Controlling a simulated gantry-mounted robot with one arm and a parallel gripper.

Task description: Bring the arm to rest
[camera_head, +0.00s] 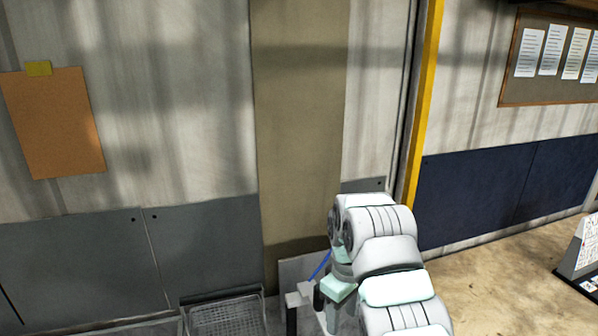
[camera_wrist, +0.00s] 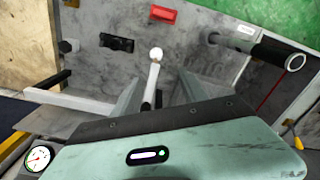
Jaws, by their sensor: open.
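My arm shows in the head view at the lower middle, folded white and pale-green links bending down to the left. My gripper (camera_wrist: 157,88) is open in the wrist view, its two grey fingers spread apart. A rod with a white ball knob (camera_wrist: 156,54) shows between the fingers; I cannot tell how far beyond them it is, and no contact is visible. In the head view the gripper end is low beside the arm and partly cut off by the frame.
In the head view a wire basket (camera_head: 228,316) stands left of the arm, before a wall. Floor (camera_head: 490,285) is open to the right.

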